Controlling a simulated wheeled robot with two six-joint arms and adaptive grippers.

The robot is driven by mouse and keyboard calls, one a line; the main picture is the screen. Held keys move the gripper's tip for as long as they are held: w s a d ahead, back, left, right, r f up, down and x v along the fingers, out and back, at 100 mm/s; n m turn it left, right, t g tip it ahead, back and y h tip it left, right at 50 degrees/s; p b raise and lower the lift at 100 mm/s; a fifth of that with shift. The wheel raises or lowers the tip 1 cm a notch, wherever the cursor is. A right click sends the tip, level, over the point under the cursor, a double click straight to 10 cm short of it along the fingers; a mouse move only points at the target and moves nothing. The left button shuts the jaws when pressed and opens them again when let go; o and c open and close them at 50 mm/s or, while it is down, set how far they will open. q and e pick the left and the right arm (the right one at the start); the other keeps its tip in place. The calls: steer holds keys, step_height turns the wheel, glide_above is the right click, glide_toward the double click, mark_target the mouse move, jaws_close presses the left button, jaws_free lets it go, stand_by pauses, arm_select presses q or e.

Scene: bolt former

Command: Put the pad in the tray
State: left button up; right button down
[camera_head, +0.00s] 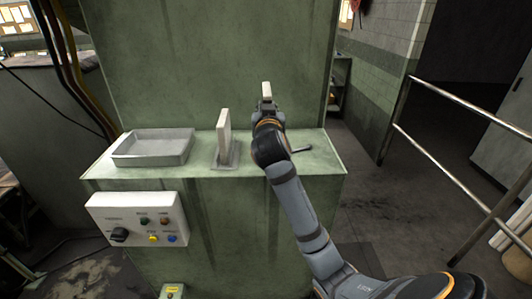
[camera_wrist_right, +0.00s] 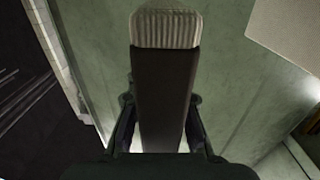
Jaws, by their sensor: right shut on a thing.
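The tray (camera_head: 120,161) is a shallow, light grey open box on the left of the green machine ledge. It looks empty. My right gripper (camera_head: 267,105) is over the right part of the ledge, to the right of the tray, shut on the pad. The pad's pale end (camera_head: 266,89) sticks up above the gripper in the head view. In the right wrist view the pad (camera_wrist_right: 165,95) is a long dark bar with a pale ribbed end, held between the fingers of my right gripper (camera_wrist_right: 160,125). My left gripper is not in view.
A pale upright plate (camera_head: 224,133) on a small base stands between the tray and my right gripper. A short dark handle (camera_head: 301,149) lies near my wrist. A control box (camera_head: 138,219) is on the ledge's front. A tall green wall (camera_head: 210,60) rises behind.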

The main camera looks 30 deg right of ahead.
steer(key=shift+s+a+f+p, duration=0.15)
steer(key=shift+s+a+f, duration=0.2)
steer(key=shift+s+a, duration=0.15)
steer(key=shift+s+a+f+p, duration=0.15)
steer(key=shift+s+a+f, duration=0.2)
steer(key=shift+s, duration=0.2)
step_height(320, 180, down, 3)
steer(key=shift+r, duration=0.1)
steer(key=f, duration=0.2)
steer(key=shift+w+d+f+p, duration=0.3)
steer(key=shift+w+d+p, duration=0.1)
steer(key=shift+s+a+f, duration=0.15)
steer(key=shift+a+f, duration=0.05)
steer(key=shift+f, duration=1.1)
steer(key=c, duration=1.3)
jaws_free()
steer(key=shift+r, duration=0.1)
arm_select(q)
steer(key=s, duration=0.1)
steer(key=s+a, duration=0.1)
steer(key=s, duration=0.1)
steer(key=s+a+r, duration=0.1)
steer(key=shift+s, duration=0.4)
arm_select(e)
steer(key=shift+o, duration=0.5)
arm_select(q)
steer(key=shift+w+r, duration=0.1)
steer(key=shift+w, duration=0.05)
